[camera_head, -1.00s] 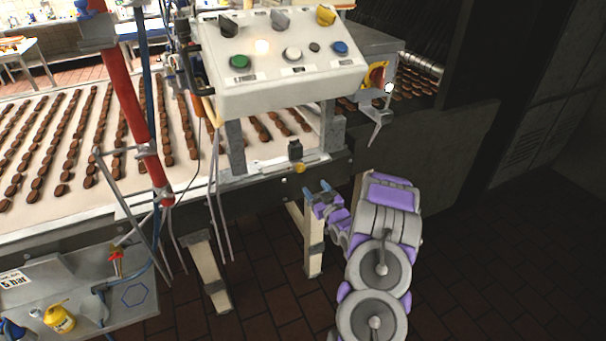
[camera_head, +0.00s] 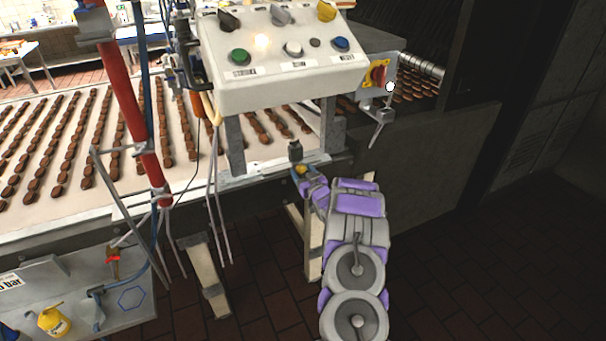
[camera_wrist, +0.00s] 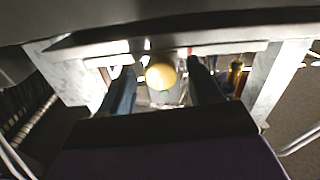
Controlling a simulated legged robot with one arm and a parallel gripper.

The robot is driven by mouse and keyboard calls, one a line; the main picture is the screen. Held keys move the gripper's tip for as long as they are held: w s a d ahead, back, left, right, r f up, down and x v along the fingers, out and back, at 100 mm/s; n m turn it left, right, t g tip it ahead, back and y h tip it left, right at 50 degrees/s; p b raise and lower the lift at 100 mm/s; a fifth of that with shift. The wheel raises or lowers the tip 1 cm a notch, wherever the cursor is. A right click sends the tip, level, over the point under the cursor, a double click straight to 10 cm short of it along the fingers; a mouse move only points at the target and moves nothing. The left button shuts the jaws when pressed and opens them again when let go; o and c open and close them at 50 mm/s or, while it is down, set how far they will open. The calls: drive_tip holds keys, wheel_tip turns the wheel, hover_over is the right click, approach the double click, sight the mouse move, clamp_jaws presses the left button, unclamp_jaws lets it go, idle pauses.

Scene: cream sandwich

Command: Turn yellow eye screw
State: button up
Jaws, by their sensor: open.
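In the wrist view a rounded yellow head (camera_wrist: 160,75), which looks like the eye screw, shows between my two dark blue fingers. My gripper (camera_head: 305,174) is at the screw in the head view and partly covers it. In the wrist view my gripper (camera_wrist: 164,88) is open, with a finger on each side of the yellow head and gaps visible. I cannot tell whether either finger touches it.
A control box (camera_head: 285,75) with buttons and knobs stands above the screw on grey posts. A red-and-yellow switch (camera_head: 377,74) is at its right. The conveyor (camera_head: 70,195) carries rows of brown biscuits. A red pole (camera_head: 130,105) stands left. The dark floor at right is clear.

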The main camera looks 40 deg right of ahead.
drive_tip(key=c, duration=1)
drive_tip(key=shift+r+n+p, duration=0.1)
drive_tip(key=shift+n+p, duration=0.7)
drive_tip(key=shift+n, duration=0.3)
drive_tip(key=shift+c, duration=0.2)
drive_tip(key=o, duration=1)
drive_tip(key=shift+o, duration=0.2)
drive_tip(key=p+v, duration=0.3)
drive_tip(key=v, duration=1.4)
drive_tip(key=shift+s, duration=0.15)
drive_tip(key=shift+d, duration=0.1)
